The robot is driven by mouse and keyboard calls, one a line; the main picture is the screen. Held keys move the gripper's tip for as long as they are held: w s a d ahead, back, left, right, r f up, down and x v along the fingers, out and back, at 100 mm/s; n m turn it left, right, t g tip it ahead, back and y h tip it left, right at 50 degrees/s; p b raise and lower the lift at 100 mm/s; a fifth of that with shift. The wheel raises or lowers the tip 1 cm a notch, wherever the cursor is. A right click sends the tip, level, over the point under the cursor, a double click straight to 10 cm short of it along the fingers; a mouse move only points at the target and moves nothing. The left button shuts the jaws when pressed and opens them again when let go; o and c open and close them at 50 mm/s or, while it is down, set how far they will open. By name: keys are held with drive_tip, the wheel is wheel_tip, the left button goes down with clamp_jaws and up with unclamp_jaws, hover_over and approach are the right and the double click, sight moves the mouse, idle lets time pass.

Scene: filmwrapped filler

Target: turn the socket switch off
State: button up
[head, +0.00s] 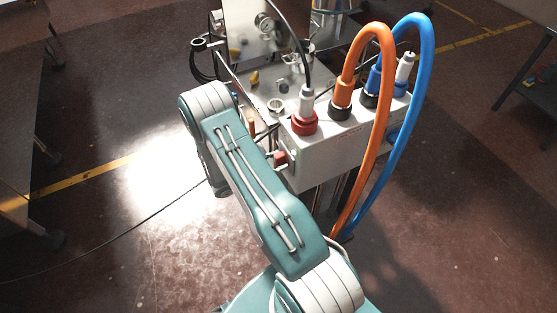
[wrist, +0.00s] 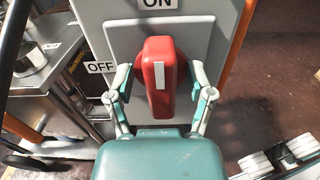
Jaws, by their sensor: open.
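The socket switch is a red handle (wrist: 168,52) with a white stripe, on a light grey plate (wrist: 118,38) in the wrist view. The handle stands upright, its stripe lined up with the ON label (wrist: 158,4) above. The OFF label (wrist: 100,67) is to its left. My gripper (wrist: 160,78) is open, with one finger on each side of the handle. I cannot tell whether the fingers touch it. In the head view, my arm hides most of the gripper, and a small red part (head: 281,158) shows on the front of the socket box (head: 328,150).
Orange (head: 378,130) and blue (head: 425,70) hoses loop from the top of the box down its right side. A red plug (head: 304,122) with a black cable stands at the box's left. A metal-topped cart is behind. Floor at left is mostly clear, with a cable across it.

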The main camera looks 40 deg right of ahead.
drive_tip(key=shift+a, duration=0.1)
clamp_jaws()
drive_tip(key=shift+n, duration=0.4)
drive_tip(key=n, duration=0.4)
drive_tip(key=shift+w, duration=0.2)
drive_tip(key=n, duration=0.5)
drive_tip(key=shift+w+f, duration=0.1)
drive_tip(key=shift+w, duration=0.05)
drive_tip(key=n, duration=0.4)
drive_tip(key=shift+w+f, duration=0.1)
drive_tip(key=shift+f+n, duration=0.15)
drive_tip(key=shift+n, duration=1.95)
